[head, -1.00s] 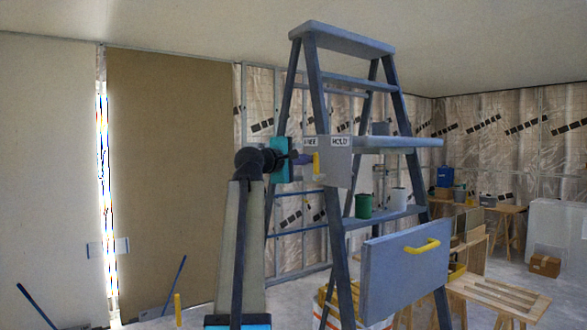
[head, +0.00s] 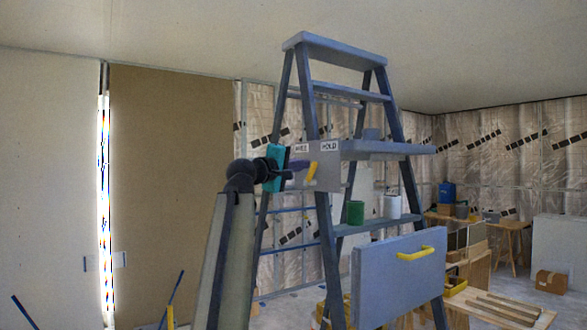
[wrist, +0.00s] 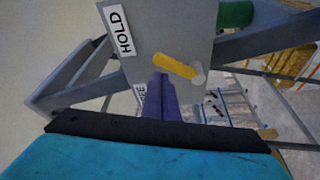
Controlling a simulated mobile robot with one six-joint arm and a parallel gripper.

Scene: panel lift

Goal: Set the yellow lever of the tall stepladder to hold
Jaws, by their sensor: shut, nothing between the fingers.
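The tall blue-grey stepladder (head: 318,120) stands in the middle of the head view. A grey plate (head: 328,180) on its side carries a FREE label (head: 300,148) at left and a HOLD label (head: 329,146) at right. The yellow lever (head: 312,171) leans its upper end somewhat towards HOLD. In the wrist view the lever (wrist: 175,65) points from its pivot towards the label side, a little to the HOLD side. My gripper (head: 302,165) is shut and empty, its purple fingers just on the FREE side of the lever. I cannot tell whether they touch it. The fingers partly cover FREE in the wrist view.
A green can (head: 355,212) and a white can (head: 392,206) stand on a ladder step. A blue-grey panel with a yellow handle (head: 415,254) hangs low on the ladder's right. Worktables and boxes stand behind at right.

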